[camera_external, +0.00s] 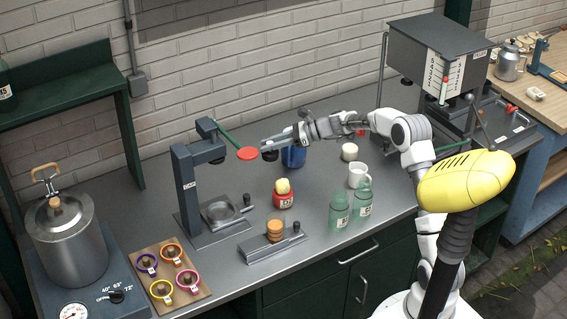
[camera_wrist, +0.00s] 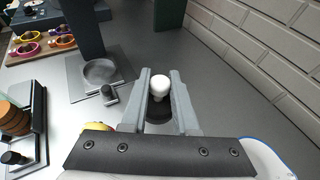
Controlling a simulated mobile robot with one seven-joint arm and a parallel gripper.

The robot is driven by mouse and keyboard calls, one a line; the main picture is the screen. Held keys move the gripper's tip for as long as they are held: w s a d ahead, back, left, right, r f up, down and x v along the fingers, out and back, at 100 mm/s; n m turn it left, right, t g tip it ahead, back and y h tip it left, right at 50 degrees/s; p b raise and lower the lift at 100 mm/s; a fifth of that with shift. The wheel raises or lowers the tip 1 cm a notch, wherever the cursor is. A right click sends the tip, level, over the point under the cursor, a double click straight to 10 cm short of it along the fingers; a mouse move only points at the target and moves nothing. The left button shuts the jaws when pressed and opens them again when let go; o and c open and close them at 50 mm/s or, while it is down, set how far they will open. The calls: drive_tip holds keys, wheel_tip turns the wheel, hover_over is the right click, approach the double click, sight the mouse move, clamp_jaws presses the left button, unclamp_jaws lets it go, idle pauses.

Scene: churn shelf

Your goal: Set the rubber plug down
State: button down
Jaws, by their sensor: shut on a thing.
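My gripper (camera_external: 268,146) is held above the grey counter, with its fingers pointing left. It is shut on the rubber plug (camera_external: 270,155), a small dark piece under the fingertips. In the wrist view my gripper (camera_wrist: 159,88) has a white rounded knob between the two fingertips and a dark round part (camera_wrist: 160,115) below it. I take these for the plug, whose underside is hidden. The plug is in the air, apart from the counter.
A red disc (camera_external: 247,153) on a green lever is just left of the gripper, beside the grey press (camera_external: 187,190). A blue container (camera_external: 293,157) stands behind and below. A red jar (camera_external: 285,198), green bottles (camera_external: 339,210) and a white mug (camera_external: 357,176) stand on the counter (camera_external: 325,175).

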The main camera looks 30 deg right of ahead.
drive_tip(key=s+a+n+g+y+b, duration=0.3)
drive_tip(key=s+a+n+g, duration=0.55)
drive_tip(key=s+a, duration=0.85)
drive_tip(key=shift+m+g+h, duration=0.25)
drive_tip(key=shift+g+h, duration=0.2)
drive_tip(key=shift+h, duration=0.25)
drive_tip(key=b+x, duration=0.1)
drive_tip(key=x, duration=0.3)
drive_tip(key=w+f+b+x, duration=0.1)
drive_tip(key=x, duration=0.3)
drive_tip(key=f+b+x, duration=0.1)
drive_tip(key=x, duration=0.4)
drive_tip(key=shift+w+d+f+b, duration=0.1)
drive_tip(key=shift+w+d+b, duration=0.05)
drive_tip(key=shift+b, duration=0.2)
drive_tip(key=shift+a+f, duration=0.25)
drive_tip(key=shift+a, duration=0.1)
drive_tip(key=shift+f+b, duration=0.75)
drive_tip(key=shift+f, duration=1.1)
drive_tip(key=shift+f, duration=0.2)
drive_tip(key=c, duration=0.7)
unclamp_jaws()
